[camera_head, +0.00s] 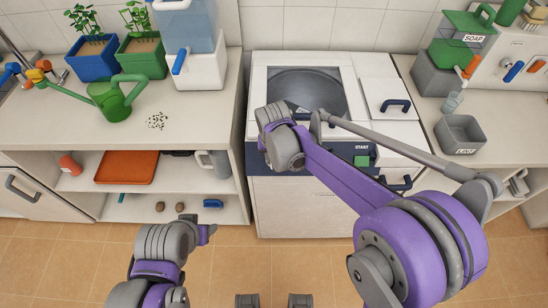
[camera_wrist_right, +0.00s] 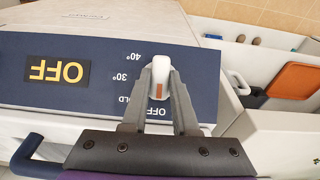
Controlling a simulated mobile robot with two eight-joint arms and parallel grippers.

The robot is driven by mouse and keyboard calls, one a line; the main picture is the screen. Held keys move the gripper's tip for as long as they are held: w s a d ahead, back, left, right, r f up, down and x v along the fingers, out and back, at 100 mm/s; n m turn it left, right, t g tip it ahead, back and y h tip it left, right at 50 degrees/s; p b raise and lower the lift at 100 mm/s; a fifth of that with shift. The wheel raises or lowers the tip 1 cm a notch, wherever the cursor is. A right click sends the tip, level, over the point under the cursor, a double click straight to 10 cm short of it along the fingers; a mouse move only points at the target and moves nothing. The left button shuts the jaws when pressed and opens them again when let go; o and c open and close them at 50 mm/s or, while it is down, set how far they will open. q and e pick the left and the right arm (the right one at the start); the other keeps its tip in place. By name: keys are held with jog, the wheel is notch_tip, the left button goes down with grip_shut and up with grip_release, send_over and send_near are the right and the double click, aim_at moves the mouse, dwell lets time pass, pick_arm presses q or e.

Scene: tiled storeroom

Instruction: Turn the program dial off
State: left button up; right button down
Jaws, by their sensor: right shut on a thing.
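The program dial (camera_wrist_right: 160,68) is a white knob with an orange-brown mark, on the washer's dark blue panel (camera_wrist_right: 100,58) in the right wrist view. Labels 40°, 30°, a partly covered COLD and OFF surround it, upside down. The mark points towards OFF. The yellow display (camera_wrist_right: 57,71) reads OFF. My right gripper (camera_wrist_right: 160,88) is shut on the dial, one finger on each side. In the head view, my right arm hides the dial and that gripper's fingers. My left gripper (camera_head: 207,233) is low in front of the shelf, away from the washer; its fingers are unclear.
The washer (camera_head: 380,62) has a round window, a green START button (camera_head: 361,161) and dark handles. A left counter (camera_head: 50,120) holds planters and a green watering can (camera_head: 112,98), above open shelves. A right counter holds a grey lint bin (camera_head: 460,133). Tiled floor lies in front.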

jog(key=c, duration=0.7)
grip_release()
jog(key=r, duration=0.3)
jog(key=s+r, duration=0.1)
jog(key=r, duration=0.3)
jog(key=s+r, duration=0.1)
jog(key=r, duration=0.2)
jog(key=shift+r+p, duration=0.35)
jog(key=s+d+f+t, duration=0.1)
jog(key=s+d, duration=0.5)
jog(key=s+d+f+t+p, duration=0.1)
jog(key=s+d, duration=0.4)
jog(key=s, duration=0.2)
jog(key=s+d+f+t, duration=0.1)
jog(key=s+d, duration=0.5)
jog(key=s, duration=0.1)
jog(key=shift+s+d+f+p, duration=0.15)
jog(key=shift+d+f+p, duration=0.05)
jog(key=shift+d+p, duration=0.15)
